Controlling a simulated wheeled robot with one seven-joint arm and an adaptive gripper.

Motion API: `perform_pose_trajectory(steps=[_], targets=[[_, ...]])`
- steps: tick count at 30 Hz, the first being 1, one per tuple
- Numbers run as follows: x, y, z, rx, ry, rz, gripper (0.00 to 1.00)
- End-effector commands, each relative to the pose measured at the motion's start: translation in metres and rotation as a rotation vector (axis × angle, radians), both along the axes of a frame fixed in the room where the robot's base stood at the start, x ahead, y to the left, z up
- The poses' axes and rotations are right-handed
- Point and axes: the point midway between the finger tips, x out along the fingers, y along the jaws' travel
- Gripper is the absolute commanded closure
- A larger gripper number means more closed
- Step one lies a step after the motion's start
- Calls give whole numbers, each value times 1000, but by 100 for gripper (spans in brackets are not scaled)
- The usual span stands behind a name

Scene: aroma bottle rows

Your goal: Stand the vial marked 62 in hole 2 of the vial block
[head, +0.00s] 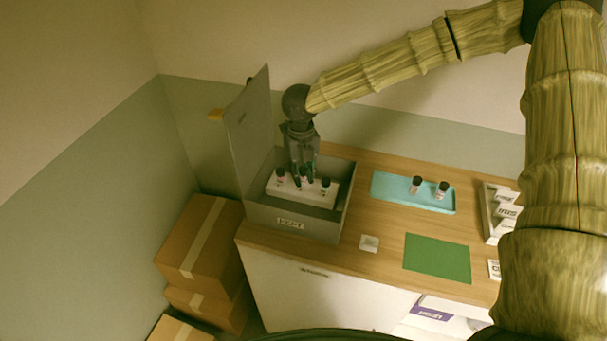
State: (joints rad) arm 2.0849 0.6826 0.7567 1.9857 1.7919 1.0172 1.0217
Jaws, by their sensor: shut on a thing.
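The white vial block (313,199) stands inside a grey open-lidded box (262,215) at the left of the counter. A dark-capped vial (280,178) stands at the block's left end and another (325,188) at its right end. My gripper (303,180) reaches down into the box over the middle of the block. It is shut on a vial (303,174) between those two. That vial is upright at the block, but whether it is seated in a hole is unclear. Vial marks and hole numbers are too small to read.
The box's raised lid (250,130) stands close left of my gripper. A light-blue tray (391,190) holds two dark-capped vials (416,185) (442,190). A green mat (437,259), a small white card (369,243) and a white holder (489,220) lie around it. Cardboard boxes (200,240) are on the floor left.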

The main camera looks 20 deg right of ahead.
Motion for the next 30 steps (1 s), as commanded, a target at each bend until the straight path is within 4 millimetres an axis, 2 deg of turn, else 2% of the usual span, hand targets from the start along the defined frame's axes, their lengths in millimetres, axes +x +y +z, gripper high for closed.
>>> perform_pose_trajectory(steps=[3,11,12,15,25,30], targets=[[-1,-1,-11,1,1,-2,100],[-4,-1,-14,0,-4,-2,100],[-3,-1,-15,-1,-3,-2,74],[-1,0,-16,0,-2,-1,58],[0,0,-15,1,-2,-1,58],[0,0,-5,1,-3,-1,58]])
